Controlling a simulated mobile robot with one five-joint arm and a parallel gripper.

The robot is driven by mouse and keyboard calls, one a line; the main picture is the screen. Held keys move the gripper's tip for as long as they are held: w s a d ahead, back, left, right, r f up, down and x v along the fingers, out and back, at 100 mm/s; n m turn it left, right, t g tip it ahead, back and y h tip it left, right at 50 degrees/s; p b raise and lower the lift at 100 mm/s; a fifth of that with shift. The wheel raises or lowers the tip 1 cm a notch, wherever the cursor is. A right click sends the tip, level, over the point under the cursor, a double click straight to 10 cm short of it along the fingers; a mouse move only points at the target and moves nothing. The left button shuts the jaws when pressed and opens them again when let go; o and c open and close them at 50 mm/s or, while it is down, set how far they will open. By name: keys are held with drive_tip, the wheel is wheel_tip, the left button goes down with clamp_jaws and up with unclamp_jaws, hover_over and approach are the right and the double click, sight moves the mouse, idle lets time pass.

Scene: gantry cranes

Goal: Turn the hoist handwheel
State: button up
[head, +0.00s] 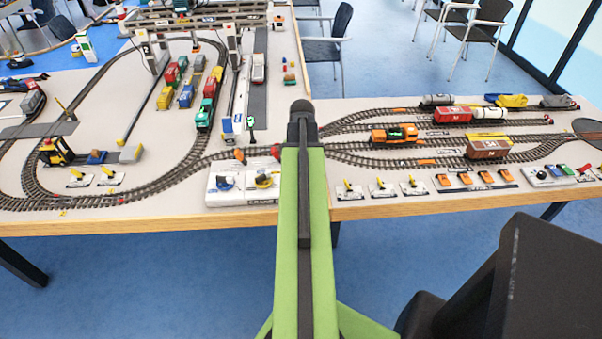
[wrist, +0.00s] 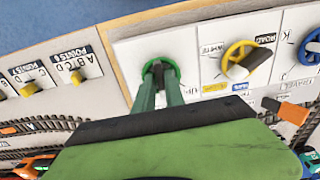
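A green handwheel (wrist: 174,66) sits at the end of a white panel in the wrist view. My gripper (wrist: 158,72) reaches down onto its middle, with both fingertips close about its dark centre bar. The fingers cover much of the wheel. A yellow handwheel (wrist: 234,50) with a black bar and a blue handwheel (wrist: 305,46) stand beside it, clear of the fingers. I cannot read which label says hoist. In the head view the white control box (head: 240,198) shows the blue and yellow wheels; my arm hides the green wheel and my gripper.
Point-lever plates (head: 380,189) stand along the table's front edge to the right. Tracks with an orange locomotive (head: 394,134) and wagons lie behind. The gantry crane (head: 190,25) stands at the back left. Lettered yellow knobs (wrist: 77,78) lie left of the panel in the wrist view.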

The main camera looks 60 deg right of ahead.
clamp_jaws()
